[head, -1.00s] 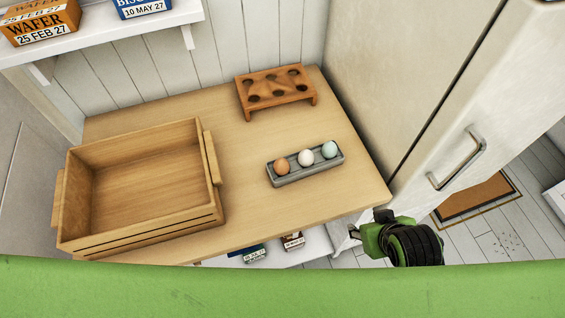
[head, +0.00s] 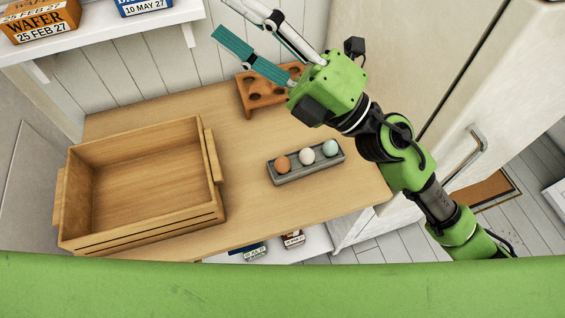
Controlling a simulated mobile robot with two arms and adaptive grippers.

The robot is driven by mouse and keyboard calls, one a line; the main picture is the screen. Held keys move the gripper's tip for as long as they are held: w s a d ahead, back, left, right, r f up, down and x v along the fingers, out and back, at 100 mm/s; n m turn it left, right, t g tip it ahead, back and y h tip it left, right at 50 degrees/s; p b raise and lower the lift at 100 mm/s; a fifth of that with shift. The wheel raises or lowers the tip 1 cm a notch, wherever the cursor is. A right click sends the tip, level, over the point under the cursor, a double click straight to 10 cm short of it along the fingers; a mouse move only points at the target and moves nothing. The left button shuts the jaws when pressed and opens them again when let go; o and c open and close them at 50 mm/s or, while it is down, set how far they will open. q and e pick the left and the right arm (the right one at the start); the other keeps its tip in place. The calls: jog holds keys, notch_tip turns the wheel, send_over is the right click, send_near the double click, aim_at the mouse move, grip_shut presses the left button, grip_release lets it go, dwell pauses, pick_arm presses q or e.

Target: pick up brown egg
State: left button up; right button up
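The brown egg (head: 283,163) sits in the left hollow of a small grey tray (head: 300,174) on the wooden table. A white egg (head: 307,156) is in the middle hollow and a pale blue egg (head: 331,148) in the right one. My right gripper (head: 236,22) is raised at the top of the head view, beyond the eggs and apart from them. Its fingers are spread and nothing shows between them; one finger has a teal pad. My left gripper is not in view.
A wooden crate (head: 140,226) stands on the left of the table (head: 247,212). A wooden egg rack (head: 251,99) at the back is partly hidden by my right gripper. A shelf (head: 120,28) with boxes is upper left. A tall white cabinet (head: 400,50) stands at right.

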jog(key=s+a+f+n+g, duration=0.3)
jog(key=s+a+n+g, duration=0.1)
jog(key=n+g, duration=0.2)
jog(key=n+g+h, duration=0.2)
jog(key=n+h, duration=0.5)
jog(key=h, duration=1)
send_near(286, 160)
jog(key=p+x, duration=0.2)
jog(key=x, duration=0.2)
jog(key=shift+a+f, duration=0.15)
jog(key=shift+f, duration=0.05)
jog(key=shift+p+x, duration=0.5)
jog(key=shift+x, duration=2.5)
jog(key=shift+w, duration=0.1)
jog(key=c, duration=0.8)
